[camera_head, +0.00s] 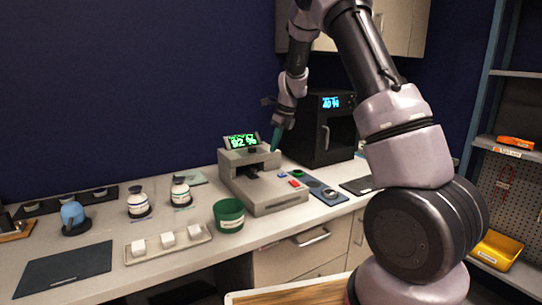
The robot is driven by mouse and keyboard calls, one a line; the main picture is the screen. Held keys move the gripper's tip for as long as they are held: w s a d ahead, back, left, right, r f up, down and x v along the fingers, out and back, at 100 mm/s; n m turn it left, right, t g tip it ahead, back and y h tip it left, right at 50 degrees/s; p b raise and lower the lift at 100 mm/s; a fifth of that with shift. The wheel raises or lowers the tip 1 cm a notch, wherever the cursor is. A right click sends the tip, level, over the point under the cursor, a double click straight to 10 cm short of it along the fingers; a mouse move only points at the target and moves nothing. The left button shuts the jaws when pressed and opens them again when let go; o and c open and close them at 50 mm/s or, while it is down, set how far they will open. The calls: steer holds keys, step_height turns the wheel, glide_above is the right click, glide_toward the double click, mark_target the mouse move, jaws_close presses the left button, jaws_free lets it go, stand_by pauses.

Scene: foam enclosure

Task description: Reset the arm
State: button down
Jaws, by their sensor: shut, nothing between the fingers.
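My arm rises from the right foreground, bends at the top of the picture and hangs down over the counter. My gripper (276,140) points down, its teal fingers together with nothing seen between them. It is at the back right of a grey machine (262,185) with a green lit display (241,141). I cannot tell whether the fingertips touch the machine or are apart from it.
A black oven-like box (315,140) with a blue display stands right behind the gripper. A green cup (229,215), labelled jars (138,205), a blue object (72,214) and a tray (167,244) of white cubes stand leftward. Shelves (516,152) are at right.

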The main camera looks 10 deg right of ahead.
steer(key=s+d+r+n+t+y, duration=0.1)
steer(key=s+d+r+n+t, duration=0.15)
steer(key=s+r+n, duration=1.15)
steer(key=s+d+r+n+t, duration=0.1)
steer(key=s+r+n, duration=0.2)
steer(key=s, duration=0.8)
steer(key=s+r+n+t+h, duration=0.1)
steer(key=s+r+n, duration=0.3)
steer(key=s, duration=0.6)
steer(key=shift+s+d+n+h, duration=0.3)
steer(key=shift+s+d+n, duration=0.1)
steer(key=shift+n, duration=0.6)
